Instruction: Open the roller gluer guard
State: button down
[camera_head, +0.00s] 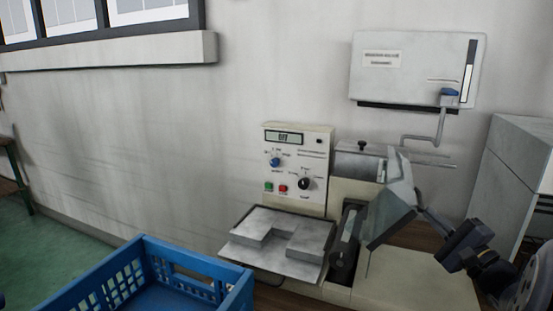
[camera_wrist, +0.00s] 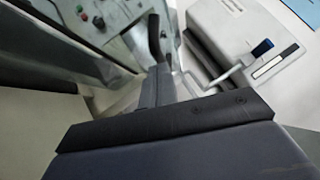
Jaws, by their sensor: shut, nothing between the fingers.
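The roller gluer is a cream machine with a control panel (camera_head: 298,165) and a dark roller (camera_head: 343,250) at its front. Its guard (camera_head: 392,212) is a tilted grey-green pane with a pale frame, standing at a slant beside the roller. In the wrist view the guard's see-through pane (camera_wrist: 125,48) is at upper left, with the panel's buttons beyond it. My gripper (camera_head: 424,210) is shut and empty at the guard's right side, close to its edge. In the wrist view the shut fingers (camera_wrist: 157,72) point up beside the pane. I cannot tell if they touch it.
A flat tray with grey panels (camera_head: 275,238) is left of the roller. A blue crate (camera_head: 180,264) stands at front left. A white wall box (camera_head: 410,68) with a blue-tipped lever (camera_head: 449,95) hangs above. A grey cabinet (camera_head: 510,175) stands at right.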

jog(key=w+d+f+b+v, duration=0.1)
jog(key=d+b+v, duration=0.15)
jog(key=v, duration=1.05)
jog(key=w+a+r+n+g+y+b, duration=0.1)
jog(key=w+r+n+g+y+b, duration=0.1)
jog(key=w+n+y, duration=0.3)
jog(key=shift+w+a+r+n+g+y+b, duration=0.15)
jog(key=shift+a+r+n+g+y+b, duration=0.2)
jog(key=shift+g+y+b, duration=0.5)
jog(key=shift+a, duration=0.1)
